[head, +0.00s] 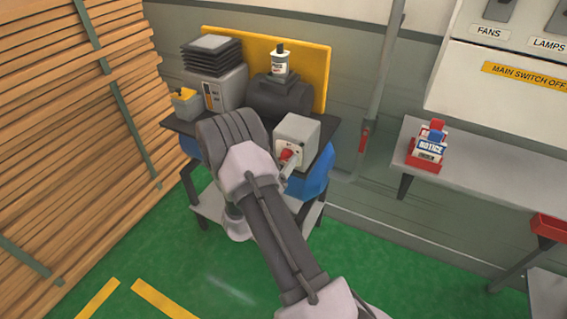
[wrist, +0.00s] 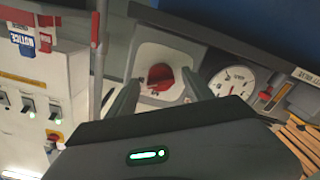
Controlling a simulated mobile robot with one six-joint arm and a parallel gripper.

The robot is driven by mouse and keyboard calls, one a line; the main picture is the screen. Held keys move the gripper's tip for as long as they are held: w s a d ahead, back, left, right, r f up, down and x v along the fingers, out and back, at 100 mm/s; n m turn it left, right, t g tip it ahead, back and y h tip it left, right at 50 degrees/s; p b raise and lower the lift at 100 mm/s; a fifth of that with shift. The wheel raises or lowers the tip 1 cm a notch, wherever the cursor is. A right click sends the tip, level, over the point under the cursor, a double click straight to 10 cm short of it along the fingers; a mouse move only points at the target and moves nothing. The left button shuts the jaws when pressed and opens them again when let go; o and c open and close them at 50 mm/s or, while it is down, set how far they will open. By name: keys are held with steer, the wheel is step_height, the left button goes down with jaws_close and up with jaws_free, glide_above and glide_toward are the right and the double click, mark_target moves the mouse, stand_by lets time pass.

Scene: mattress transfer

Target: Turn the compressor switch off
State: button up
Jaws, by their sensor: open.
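The compressor switch is a red rotary knob (head: 287,156) on the front of a light grey box (head: 299,129) on the compressor bench. In the wrist view the red knob (wrist: 160,76) sits on a pale square plate, and my gripper (wrist: 160,90) points at it with one finger on each side. The fingers are apart and open; I cannot tell whether they touch the knob. In the head view my arm reaches to the box and hides part of the bench.
A gauge (wrist: 231,82) is right of the switch in the wrist view. A dark motor (head: 280,98) and a bottle (head: 279,63) stand behind the box. A grey shelf (head: 480,165) with a notice holder (head: 427,150) is on the right. Stacked planks (head: 70,120) line the left.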

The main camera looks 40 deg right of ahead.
steer(key=shift+w+d, duration=0.2)
steer(key=shift+d, duration=0.2)
jaws_close()
steer(key=shift+n, duration=0.4)
steer(key=n, duration=0.5)
steer(key=shift+n+b, duration=0.3)
steer(key=n, duration=0.5)
steer(key=shift+p, duration=0.35)
steer(key=shift+n, duration=0.4)
